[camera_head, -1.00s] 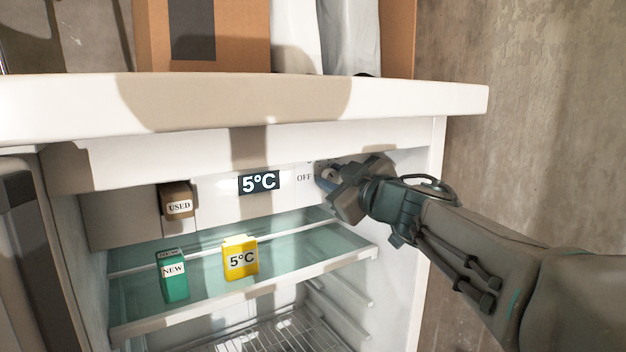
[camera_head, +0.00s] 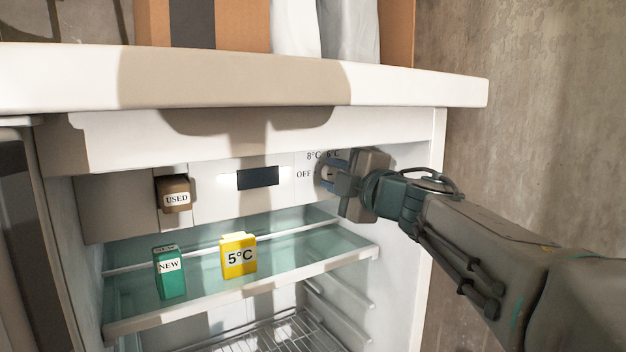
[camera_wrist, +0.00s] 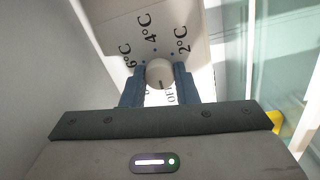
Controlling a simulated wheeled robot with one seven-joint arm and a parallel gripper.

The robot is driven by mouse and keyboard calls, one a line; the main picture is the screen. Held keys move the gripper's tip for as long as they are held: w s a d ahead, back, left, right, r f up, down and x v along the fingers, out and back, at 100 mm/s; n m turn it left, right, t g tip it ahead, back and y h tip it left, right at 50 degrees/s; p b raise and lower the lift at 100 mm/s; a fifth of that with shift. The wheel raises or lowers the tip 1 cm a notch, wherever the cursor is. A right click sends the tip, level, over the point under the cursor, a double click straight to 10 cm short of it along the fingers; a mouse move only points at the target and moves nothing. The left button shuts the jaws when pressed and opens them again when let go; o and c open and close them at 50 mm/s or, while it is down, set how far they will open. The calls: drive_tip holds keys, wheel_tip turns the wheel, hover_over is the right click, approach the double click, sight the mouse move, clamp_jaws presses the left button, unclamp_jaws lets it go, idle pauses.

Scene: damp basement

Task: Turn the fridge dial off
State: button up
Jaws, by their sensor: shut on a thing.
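The fridge dial (camera_wrist: 160,72) is a small round pale knob on the white panel, mostly hidden behind my gripper in the head view. Around it the wrist view shows 2°C, 4°C, 6°C and a partly hidden OFF mark. A dark line on the knob points toward the OFF mark. My gripper (camera_wrist: 159,84) has one blue finger on each side of the dial and is shut on it. The fridge display (camera_head: 258,178) left of the dial is dark and blank. The OFF label (camera_head: 303,174) shows just left of my gripper in the head view.
A brown USED box (camera_head: 175,195) sits in a panel slot. A green NEW box (camera_head: 168,273) and a yellow 5°C box (camera_head: 239,256) stand on the glass shelf (camera_head: 200,299). The white top slab (camera_head: 420,88) overhangs above my gripper; the fridge side wall is close on its right.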

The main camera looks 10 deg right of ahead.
drive_tip(key=shift+f+n, duration=0.1)
drive_tip(key=shift+n, duration=0.3)
drive_tip(key=o, duration=1)
drive_tip(key=shift+s, duration=0.1)
drive_tip(key=b+v, duration=0.1)
drive_tip(key=v, duration=1.2)
drive_tip(key=shift+s+d, duration=0.1)
drive_tip(key=shift+s, duration=0.25)
drive_tip(key=shift+w, duration=0.1)
